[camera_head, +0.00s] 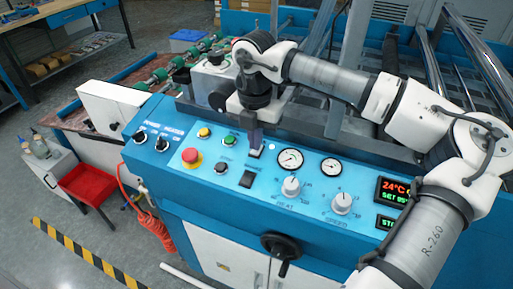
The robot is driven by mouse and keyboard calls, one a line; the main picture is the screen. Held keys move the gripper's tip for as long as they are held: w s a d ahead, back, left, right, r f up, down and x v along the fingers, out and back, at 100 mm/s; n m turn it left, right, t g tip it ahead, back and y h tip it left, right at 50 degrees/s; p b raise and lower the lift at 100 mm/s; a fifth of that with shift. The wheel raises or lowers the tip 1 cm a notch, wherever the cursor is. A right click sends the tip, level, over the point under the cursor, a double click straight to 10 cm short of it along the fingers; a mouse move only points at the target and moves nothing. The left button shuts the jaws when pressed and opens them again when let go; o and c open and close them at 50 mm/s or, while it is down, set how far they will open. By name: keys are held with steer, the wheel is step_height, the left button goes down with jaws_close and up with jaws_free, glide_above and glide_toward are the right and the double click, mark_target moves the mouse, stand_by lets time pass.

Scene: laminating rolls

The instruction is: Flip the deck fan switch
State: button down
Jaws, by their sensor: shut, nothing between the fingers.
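My arm reaches in from the right over the blue control panel (320,208). My gripper (254,146) points down at the panel's upper middle, with its fingers shut and nothing visible between them. A small switch (257,152) sits right at the fingertips and is partly hidden by them; I cannot tell whether they touch it. A dark rocker switch (246,180) sits lower on the panel, below the gripper. The small labels are too blurred to tell which one is the deck fan switch.
A red emergency button (191,156), a yellow button (204,133) and a green button (229,141) lie left of the gripper. Gauges (290,160) and large knobs (291,186) lie right. A black handwheel (281,246) juts out below. Metal rollers (424,52) stand behind.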

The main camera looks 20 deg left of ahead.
steer(key=shift+f+b, duration=0.4)
steer(key=shift+f, duration=0.1)
steer(key=shift+r, duration=0.1)
steer(key=shift+r+p, duration=1.75)
steer(key=shift+r, duration=1.75)
steer(key=shift+f, duration=0.1)
